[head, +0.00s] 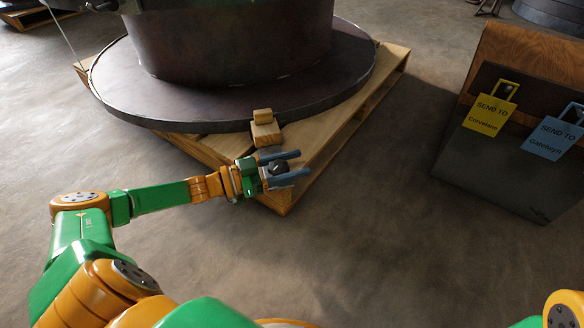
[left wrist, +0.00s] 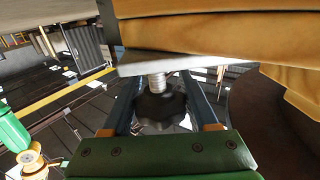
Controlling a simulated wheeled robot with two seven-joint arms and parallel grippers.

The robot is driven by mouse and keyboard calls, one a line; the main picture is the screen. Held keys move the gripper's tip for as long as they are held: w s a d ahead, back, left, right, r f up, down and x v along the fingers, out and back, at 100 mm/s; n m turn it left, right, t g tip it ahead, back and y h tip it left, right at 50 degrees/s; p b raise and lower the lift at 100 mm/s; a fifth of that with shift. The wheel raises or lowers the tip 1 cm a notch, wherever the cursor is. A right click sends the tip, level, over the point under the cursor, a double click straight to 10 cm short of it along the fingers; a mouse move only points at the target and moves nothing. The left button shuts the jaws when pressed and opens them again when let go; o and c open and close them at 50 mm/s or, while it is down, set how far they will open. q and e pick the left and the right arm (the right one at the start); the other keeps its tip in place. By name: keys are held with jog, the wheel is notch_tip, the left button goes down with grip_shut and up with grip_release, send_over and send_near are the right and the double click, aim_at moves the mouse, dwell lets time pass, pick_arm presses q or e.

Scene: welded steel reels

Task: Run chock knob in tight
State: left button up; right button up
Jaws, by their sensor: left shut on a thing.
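The wooden chock (head: 265,130) sits at the near rim of the big steel reel (head: 180,95), on a wooden pallet (head: 345,135). My left gripper (head: 284,168) is at the near side of the chock, with its two blue-grey fingers on either side of the dark chock knob (head: 279,168). In the left wrist view the black lobed knob (left wrist: 160,108) lies between the fingers, which are shut on it. A short threaded screw (left wrist: 157,82) shows between the knob and a pale metal plate (left wrist: 185,62) against the wood. My right gripper is out of view.
At the right stands a dark panel (head: 500,165) with a wooden top, carrying a yellow tag (head: 488,115) and a blue tag (head: 556,138), both marked "SEND TO". Bare concrete floor (head: 400,230) lies between the pallet and the panel.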

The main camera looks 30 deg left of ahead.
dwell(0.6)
pick_arm(q)
jog(key=o, duration=1.4)
jog(key=shift+c, duration=0.2)
jog(key=shift+s+a+r, duration=0.15)
jog(key=shift+s, duration=0.1)
jog(key=p+v, duration=0.3)
jog(key=v, duration=0.3)
jog(key=shift+a+p, duration=0.25)
jog(key=shift+p, duration=0.1)
jog(key=shift+s, duration=0.1)
